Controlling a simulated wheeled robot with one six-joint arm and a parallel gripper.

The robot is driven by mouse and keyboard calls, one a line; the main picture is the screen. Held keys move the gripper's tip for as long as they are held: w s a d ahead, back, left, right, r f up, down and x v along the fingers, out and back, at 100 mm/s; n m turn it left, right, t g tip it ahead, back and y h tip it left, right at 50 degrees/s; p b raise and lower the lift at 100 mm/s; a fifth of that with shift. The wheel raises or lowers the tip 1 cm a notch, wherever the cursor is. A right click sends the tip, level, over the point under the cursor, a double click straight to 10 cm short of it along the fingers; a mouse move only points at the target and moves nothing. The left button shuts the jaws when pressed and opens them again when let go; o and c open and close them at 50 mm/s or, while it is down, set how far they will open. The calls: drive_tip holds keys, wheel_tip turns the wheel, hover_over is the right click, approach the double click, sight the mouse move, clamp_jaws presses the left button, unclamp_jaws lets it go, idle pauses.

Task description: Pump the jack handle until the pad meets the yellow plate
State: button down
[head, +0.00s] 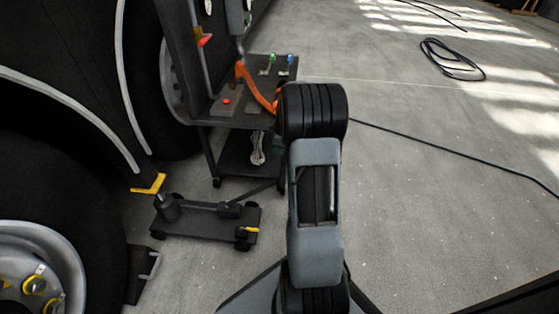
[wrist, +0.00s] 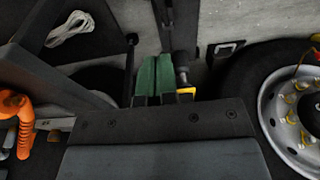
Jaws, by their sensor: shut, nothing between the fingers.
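The black floor jack (head: 205,220) stands on the floor beside the coach, with its short post (head: 168,207) near the yellow plate (head: 150,184). I cannot tell whether the pad touches the plate. The jack handle (head: 256,192) slants up to the right and passes behind my arm. In the wrist view, a dark rod with a round end (wrist: 131,40), probably the handle, stands left of my gripper (wrist: 155,78). The green fingers are shut and empty, apart from that rod. The yellow plate also shows (wrist: 186,91) just right of the fingers.
A dark cart (head: 236,117) with an orange tool (head: 256,85) and a coiled pale cord (head: 257,148) stands behind the jack. Coach wheels (head: 40,265) stand at left.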

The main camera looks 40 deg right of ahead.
drive_tip(key=b, duration=0.4)
hover_over(280, 177)
drive_tip(key=w+a, duration=0.2)
wheel_tip(280, 177, down, 10)
drive_tip(key=shift+s+r, duration=0.15)
drive_tip(key=shift+r, duration=0.05)
drive_tip(key=shift+s+d+f+b, duration=0.45)
drive_tip(key=shift+d+f+b, duration=0.15)
drive_tip(key=shift+f+b, duration=0.15)
drive_tip(key=shift+s+d+f, duration=0.3)
drive_tip(key=shift+f, duration=0.25)
drive_tip(key=shift+d, duration=0.15)
